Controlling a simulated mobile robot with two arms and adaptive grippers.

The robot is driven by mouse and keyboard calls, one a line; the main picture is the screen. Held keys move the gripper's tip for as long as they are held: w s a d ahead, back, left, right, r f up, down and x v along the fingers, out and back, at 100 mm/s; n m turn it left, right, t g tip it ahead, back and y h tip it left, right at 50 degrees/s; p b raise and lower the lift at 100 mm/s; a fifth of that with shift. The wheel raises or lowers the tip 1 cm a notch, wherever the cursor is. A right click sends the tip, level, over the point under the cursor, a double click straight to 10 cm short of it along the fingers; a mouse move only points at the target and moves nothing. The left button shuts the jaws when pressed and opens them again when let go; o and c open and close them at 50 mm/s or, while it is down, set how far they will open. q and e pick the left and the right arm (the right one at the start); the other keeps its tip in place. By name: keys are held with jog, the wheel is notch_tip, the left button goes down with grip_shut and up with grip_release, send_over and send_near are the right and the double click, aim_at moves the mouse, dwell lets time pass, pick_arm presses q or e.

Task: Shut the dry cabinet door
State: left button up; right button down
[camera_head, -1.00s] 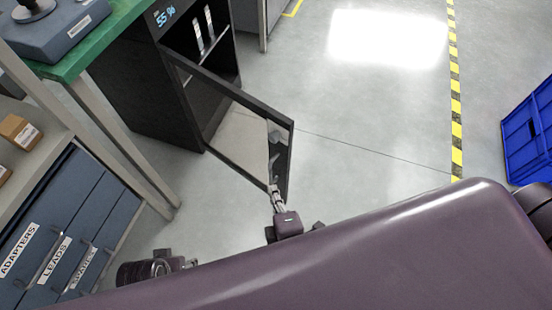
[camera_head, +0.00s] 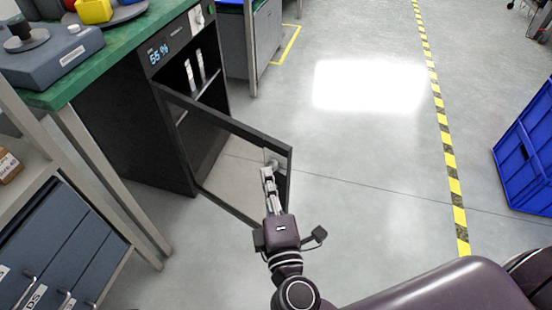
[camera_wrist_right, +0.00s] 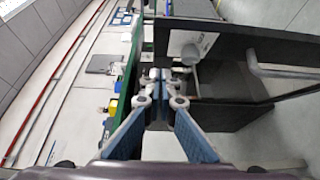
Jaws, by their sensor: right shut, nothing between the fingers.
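The dry cabinet (camera_head: 135,135) is a black box under the green-topped bench, with a lit "55 %" display. Its door (camera_head: 225,124), a black frame around a clear pane, stands wide open and juts out to the right over the floor. My right gripper (camera_head: 268,174) is shut and empty, its fingertips at the door near its free edge; I cannot tell whether they touch it. In the right wrist view, the shut fingers (camera_wrist_right: 166,78) point at a dark framed panel (camera_wrist_right: 230,42). The gripper hides the door's lower free corner. My left gripper is not in view.
The green bench (camera_head: 125,38) carries a grey device (camera_head: 50,62) at the left. Blue drawers (camera_head: 60,235) stand at the lower left. A blue crate (camera_head: 527,150) is at the right. The floor between the door and the yellow-black tape (camera_head: 445,150) is clear.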

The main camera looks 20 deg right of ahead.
aim_at(273, 148)
jog(key=w+d, duration=0.1)
jog(key=w, duration=0.1)
jog(key=w+d, duration=0.2)
jog(key=shift+w+d, duration=0.2)
jog(key=shift+w, duration=0.1)
jog(key=shift+d, duration=0.1)
